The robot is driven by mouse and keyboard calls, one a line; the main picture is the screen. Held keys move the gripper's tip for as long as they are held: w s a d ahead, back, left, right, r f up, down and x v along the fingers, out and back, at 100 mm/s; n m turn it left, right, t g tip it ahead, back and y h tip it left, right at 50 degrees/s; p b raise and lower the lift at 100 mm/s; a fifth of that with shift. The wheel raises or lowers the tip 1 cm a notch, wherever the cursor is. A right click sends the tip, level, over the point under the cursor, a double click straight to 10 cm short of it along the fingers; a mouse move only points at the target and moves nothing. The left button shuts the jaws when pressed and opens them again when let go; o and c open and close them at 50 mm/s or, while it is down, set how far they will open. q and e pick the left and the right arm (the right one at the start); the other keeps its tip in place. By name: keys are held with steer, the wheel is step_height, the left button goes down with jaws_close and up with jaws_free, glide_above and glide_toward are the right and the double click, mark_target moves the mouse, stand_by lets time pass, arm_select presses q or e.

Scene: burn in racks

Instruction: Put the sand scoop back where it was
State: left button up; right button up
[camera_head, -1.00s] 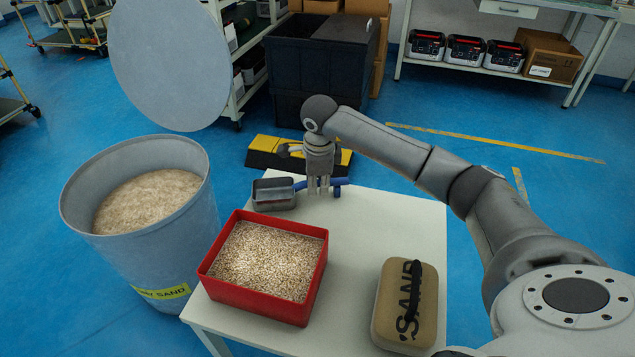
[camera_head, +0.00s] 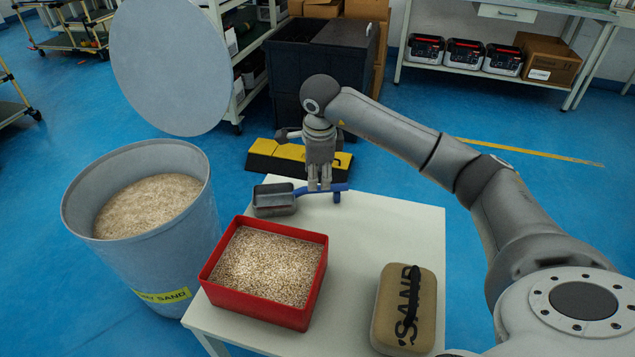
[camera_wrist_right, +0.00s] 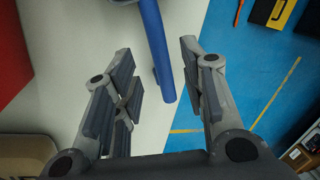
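The sand scoop has a grey metal pan (camera_head: 274,199) and a blue handle (camera_head: 309,189). It lies at the back left corner of the white table, with its handle pointing right. My right gripper (camera_head: 325,186) is pointing down at the handle. In the right wrist view my right gripper (camera_wrist_right: 158,62) is open, and the blue handle (camera_wrist_right: 156,48) runs between its spread fingers with a gap on each side. The pan is almost wholly out of that view. My left gripper is not in view.
A red box (camera_head: 212,279) full of grains stands on the white table (camera_head: 356,240). A tan sand bag (camera_head: 393,318) lies front right. A grey sand bin (camera_head: 200,235) stands left, its round lid (camera_head: 170,65) raised. A yellow-black block (camera_head: 270,155) lies behind on the floor.

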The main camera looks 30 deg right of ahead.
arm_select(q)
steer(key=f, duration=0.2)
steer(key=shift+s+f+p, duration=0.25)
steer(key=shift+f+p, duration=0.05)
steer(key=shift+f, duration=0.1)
arm_select(e)
steer(key=r, duration=0.4)
steer(key=s+r, duration=0.1)
steer(key=shift+a+r, duration=0.25)
steer(key=shift+r, duration=0.15)
stand_by(0.3)
